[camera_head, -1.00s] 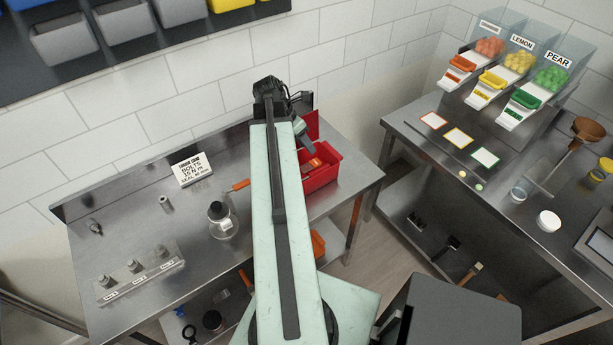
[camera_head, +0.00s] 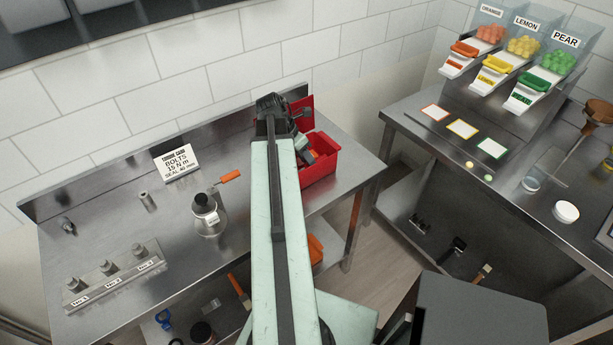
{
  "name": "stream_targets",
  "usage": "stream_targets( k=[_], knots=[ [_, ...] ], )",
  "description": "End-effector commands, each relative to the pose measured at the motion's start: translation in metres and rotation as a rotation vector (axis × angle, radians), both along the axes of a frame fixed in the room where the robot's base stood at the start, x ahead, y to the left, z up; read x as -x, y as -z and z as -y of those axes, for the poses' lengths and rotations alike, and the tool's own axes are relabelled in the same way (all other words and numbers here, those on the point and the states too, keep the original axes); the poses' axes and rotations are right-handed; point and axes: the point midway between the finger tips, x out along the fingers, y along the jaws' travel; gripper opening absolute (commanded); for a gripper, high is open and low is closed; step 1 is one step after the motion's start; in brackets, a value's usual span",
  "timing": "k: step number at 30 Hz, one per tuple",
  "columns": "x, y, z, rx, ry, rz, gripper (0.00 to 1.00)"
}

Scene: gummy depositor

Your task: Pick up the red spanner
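I cannot make out a red spanner for certain in this view. A red toolbox (camera_head: 322,170) with its lid open stands at the right end of the left steel bench. My gripper (camera_head: 304,149) is at the toolbox opening, at the far end of my pale green arm. The arm hides part of the toolbox and of the bench. Small grey and orange-red shapes show at the opening, too small to tell apart. Whether my fingers are open or shut does not show.
On the left bench (camera_head: 110,215) stand a torque card (camera_head: 177,163), a glass flask (camera_head: 207,216), an orange-handled tool (camera_head: 230,176) and a block with grey knobs (camera_head: 112,280). A second bench (camera_head: 470,195) at the right carries candy dispensers. A floor gap separates the benches.

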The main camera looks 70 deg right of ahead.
Motion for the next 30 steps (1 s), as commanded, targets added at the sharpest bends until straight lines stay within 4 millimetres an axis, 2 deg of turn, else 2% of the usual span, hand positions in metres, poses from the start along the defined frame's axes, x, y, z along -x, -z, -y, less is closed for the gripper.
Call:
stream_targets(
  k=[1,3,10,14,30],
  knots=[
    [0.0033,0.0182,0.0023,0.000,0.001,0.000,0.35],
    [0.0064,0.0231,0.0043,0.000,0.001,0.000,0.35],
    [0.0075,0.0193,0.0050,0.000,0.000,0.001,0.35],
    [0.0075,0.0192,0.0049,0.000,0.000,0.001,0.00],
    [0.0081,0.0193,0.0051,0.000,0.001,0.000,0.00]
  ],
)
